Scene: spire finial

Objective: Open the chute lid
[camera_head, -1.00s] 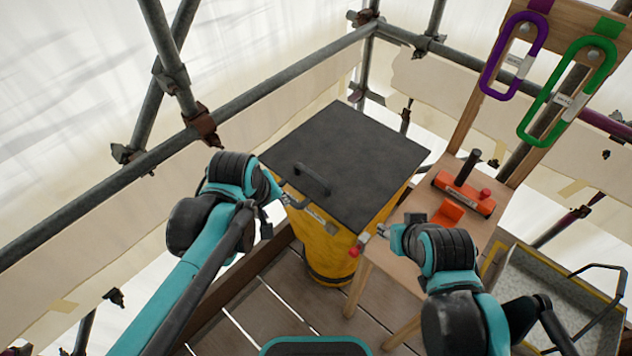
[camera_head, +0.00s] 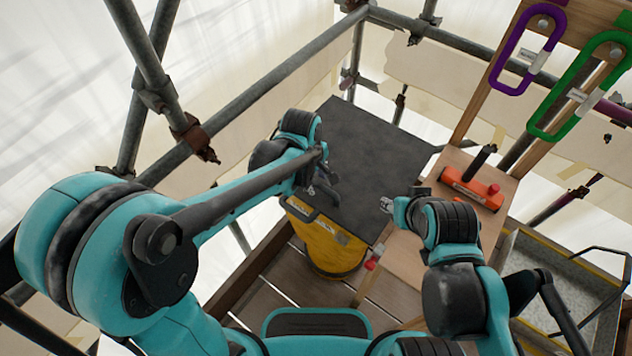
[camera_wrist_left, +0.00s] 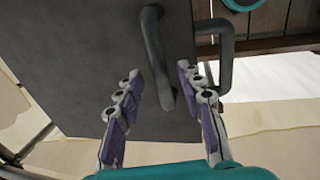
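The chute is a yellow bin (camera_head: 325,246) with a flat dark grey lid (camera_head: 375,150). The lid lies flat and closed on top.
A wooden stand (camera_head: 415,255) on the right carries an orange tool (camera_head: 472,190). Purple (camera_head: 520,50) and green (camera_head: 578,88) carabiners hang above it. A grey tray (camera_head: 560,275) is at lower right. Scaffold pipes (camera_head: 260,90) run behind and left of the chute.

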